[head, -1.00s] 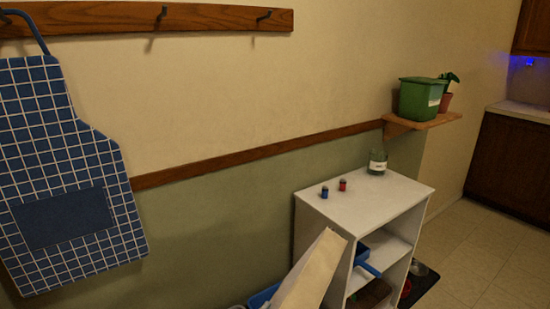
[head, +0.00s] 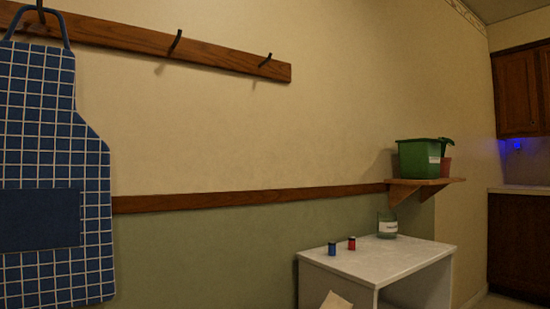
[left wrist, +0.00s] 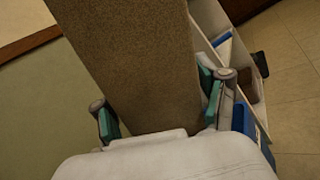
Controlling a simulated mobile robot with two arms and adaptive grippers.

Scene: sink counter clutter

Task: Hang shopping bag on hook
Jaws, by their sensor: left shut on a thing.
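The shopping bag (head: 336,301) shows only as a small tan corner at the bottom edge of the head view. In the left wrist view a brown bag surface (left wrist: 140,60) fills the space between the fingers of my left gripper (left wrist: 160,112), which is shut on it. The wooden rail (head: 120,38) on the wall bears dark hooks. The middle hook (head: 175,42) and the right hook (head: 265,60) are empty. The left hook (head: 41,12) carries a blue checked apron (head: 50,140). My right gripper is not in view.
A small wall shelf (head: 428,182) holds a green box (head: 418,158). The wall below the empty hooks is clear.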

